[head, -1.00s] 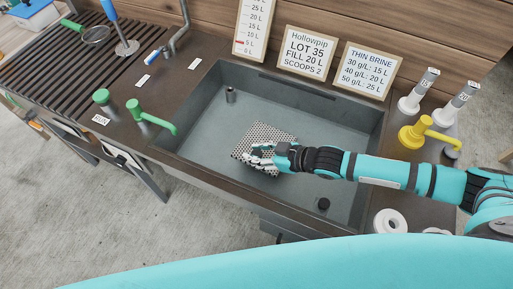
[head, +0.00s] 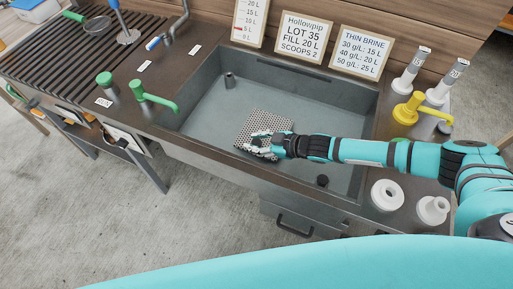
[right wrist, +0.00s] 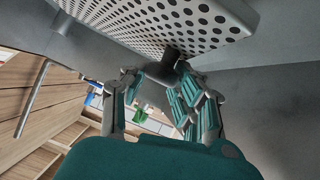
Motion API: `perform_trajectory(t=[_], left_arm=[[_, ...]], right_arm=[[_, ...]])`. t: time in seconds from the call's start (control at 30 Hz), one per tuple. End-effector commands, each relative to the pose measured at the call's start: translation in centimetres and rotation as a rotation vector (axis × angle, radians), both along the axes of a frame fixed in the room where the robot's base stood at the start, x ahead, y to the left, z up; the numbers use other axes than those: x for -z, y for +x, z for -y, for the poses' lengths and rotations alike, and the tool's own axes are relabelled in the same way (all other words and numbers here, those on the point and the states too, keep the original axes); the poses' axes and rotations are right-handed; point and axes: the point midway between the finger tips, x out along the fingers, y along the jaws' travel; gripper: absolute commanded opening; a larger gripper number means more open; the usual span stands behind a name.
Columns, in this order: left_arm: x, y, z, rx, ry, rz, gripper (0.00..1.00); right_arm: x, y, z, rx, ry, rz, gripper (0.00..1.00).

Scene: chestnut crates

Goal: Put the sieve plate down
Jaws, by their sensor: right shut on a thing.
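The sieve plate (head: 266,122) is a pale square plate full of small dark holes, inside the grey sink basin. My right gripper (head: 254,146) reaches in from the right and covers the plate's near part. In the right wrist view the plate (right wrist: 150,24) fills the top, and my right gripper's fingers (right wrist: 172,68) are closed around a dark knob (right wrist: 170,54) at the plate. I cannot tell whether the plate touches the basin floor. My left gripper is not in view.
A green tap (head: 153,99) stands left, a yellow one (head: 414,108) right.

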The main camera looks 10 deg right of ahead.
Motion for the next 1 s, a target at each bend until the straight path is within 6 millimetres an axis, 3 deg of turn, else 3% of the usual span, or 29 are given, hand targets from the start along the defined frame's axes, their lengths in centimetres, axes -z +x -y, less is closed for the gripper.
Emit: perform_trajectory(t=[0.3, 0.7, 0.73, 0.9, 1.0], left_arm=[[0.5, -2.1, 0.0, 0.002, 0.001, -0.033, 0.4], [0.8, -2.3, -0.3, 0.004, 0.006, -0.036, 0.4], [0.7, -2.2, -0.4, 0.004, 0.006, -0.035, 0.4], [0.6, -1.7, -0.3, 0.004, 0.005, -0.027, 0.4], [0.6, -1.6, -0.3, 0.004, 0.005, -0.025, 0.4]], right_arm=[[3.5, 0.1, -0.2, -0.002, 0.004, 0.004, 0.0], [3.9, 0.1, -0.1, -0.002, 0.003, 0.006, 0.0], [4.2, -0.1, 0.0, 0.0, 0.0, -0.002, 0.3], [4.1, -0.1, 0.0, 0.0, -0.001, -0.002, 0.52], [4.1, -0.1, 0.0, 0.0, -0.001, -0.002, 0.52]])
